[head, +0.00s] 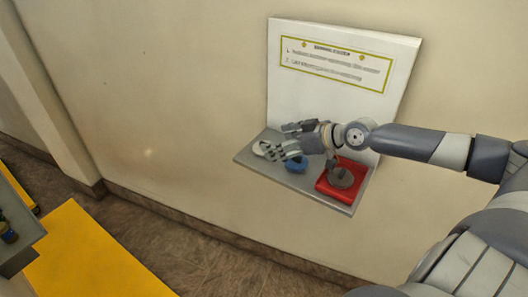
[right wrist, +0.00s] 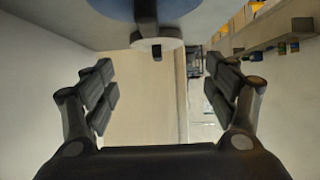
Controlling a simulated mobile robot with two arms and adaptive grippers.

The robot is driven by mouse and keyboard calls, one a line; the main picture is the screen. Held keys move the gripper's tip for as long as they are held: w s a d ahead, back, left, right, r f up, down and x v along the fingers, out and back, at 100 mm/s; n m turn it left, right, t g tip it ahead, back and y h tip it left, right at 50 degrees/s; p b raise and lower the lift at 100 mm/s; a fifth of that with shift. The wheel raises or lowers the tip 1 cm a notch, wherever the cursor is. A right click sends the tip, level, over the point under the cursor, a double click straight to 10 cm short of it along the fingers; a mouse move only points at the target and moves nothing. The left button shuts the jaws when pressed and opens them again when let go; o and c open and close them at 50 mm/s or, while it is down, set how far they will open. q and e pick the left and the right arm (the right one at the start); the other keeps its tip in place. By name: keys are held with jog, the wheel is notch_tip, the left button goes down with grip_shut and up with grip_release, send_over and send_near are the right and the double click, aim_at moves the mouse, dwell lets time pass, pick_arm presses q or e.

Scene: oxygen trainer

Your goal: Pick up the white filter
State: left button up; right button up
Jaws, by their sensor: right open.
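The white filter (head: 262,149) looks like a small round white piece at the left end of a grey wall shelf (head: 246,161). My right gripper (head: 284,138) is open and empty, its fingers pointing left above the shelf, close to the white piece and partly covering that area. In the right wrist view, its spread fingers (right wrist: 160,92) stand left and right, with a white round piece (right wrist: 170,43) near the top between them. I cannot tell if this is the filter. My left gripper is not in view.
A blue round thing (head: 297,165) sits under my right gripper. A red block (head: 325,187) with a grey disc (head: 342,178) stands at the shelf's right end. A white panel (head: 290,100) with a sign rises behind. A grey surface (head: 22,248) is at far left, above yellow floor (head: 85,260).

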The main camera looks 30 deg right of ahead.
aim_at(271, 142)
jog(key=shift+w+f, duration=0.1)
jog(key=shift+w, duration=0.15)
jog(key=shift+w+a+f, duration=0.15)
jog(key=shift+w+a, duration=0.05)
jog(key=shift+w, duration=0.05)
jog(key=shift+w+f, duration=0.2)
jog(key=shift+w, duration=0.1)
jog(key=shift+p+x, duration=0.45)
jog(key=shift+x, duration=0.4)
jog(key=shift+w+a+f, duration=0.15)
jog(key=shift+w+f, duration=0.35)
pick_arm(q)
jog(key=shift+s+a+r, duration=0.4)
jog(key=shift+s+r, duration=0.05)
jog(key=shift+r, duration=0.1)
pick_arm(e)
jog(key=c, duration=1)
